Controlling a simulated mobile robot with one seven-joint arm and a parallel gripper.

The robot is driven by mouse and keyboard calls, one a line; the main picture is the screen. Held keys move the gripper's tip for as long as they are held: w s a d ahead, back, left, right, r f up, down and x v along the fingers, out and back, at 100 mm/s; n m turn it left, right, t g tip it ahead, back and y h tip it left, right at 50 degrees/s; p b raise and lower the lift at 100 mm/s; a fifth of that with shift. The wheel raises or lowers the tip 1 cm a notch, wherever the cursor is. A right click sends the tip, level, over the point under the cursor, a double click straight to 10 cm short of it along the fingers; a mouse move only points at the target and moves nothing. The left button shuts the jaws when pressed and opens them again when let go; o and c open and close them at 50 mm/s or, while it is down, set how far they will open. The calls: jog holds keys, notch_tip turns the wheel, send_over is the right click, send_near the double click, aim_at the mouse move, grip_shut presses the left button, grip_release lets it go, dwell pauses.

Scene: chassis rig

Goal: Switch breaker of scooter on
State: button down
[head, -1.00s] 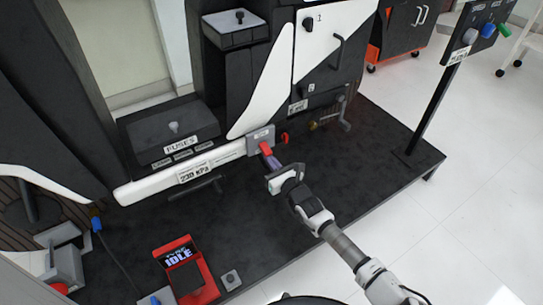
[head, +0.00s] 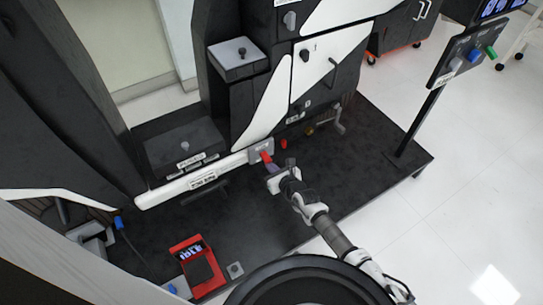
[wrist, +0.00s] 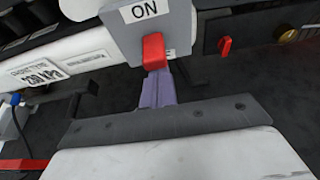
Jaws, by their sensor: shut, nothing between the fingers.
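The breaker is a grey box (head: 258,147) at the right end of the scooter's white lower rail. It has a red lever (head: 266,157). In the wrist view the box (wrist: 175,28) carries an ON label (wrist: 145,10) above the red lever (wrist: 154,50), which hangs downward over part of a second label. My gripper (head: 273,168) is shut with nothing held. Its purple fingers (wrist: 157,88) are just below the lever's lower end; whether they touch it I cannot tell.
A red knob (wrist: 225,46) and a brass fitting (wrist: 287,35) are right of the breaker. A fuse box (head: 185,145) and the white rail (head: 175,190) are to the left. A red tyre device (head: 198,268) lies on the dark platform (head: 340,180). A control post (head: 420,122) stands at right.

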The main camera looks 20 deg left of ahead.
jog(key=shift+r+g+h+p, duration=0.35)
jog(key=shift+r+p, duration=0.75)
jog(key=shift+p, duration=0.55)
jog(key=shift+f, duration=0.1)
notch_tip(320, 180, down, 4)
jog(key=s+d+r+b, duration=0.1)
jog(key=d+b, duration=0.1)
jog(key=s+d+r+p, duration=0.2)
jog(key=s+d+r, duration=0.2)
jog(key=d+r, duration=0.1)
jog(key=shift+s+r, duration=0.25)
jog(key=shift+r, duration=0.5)
jog(key=shift+a, duration=0.1)
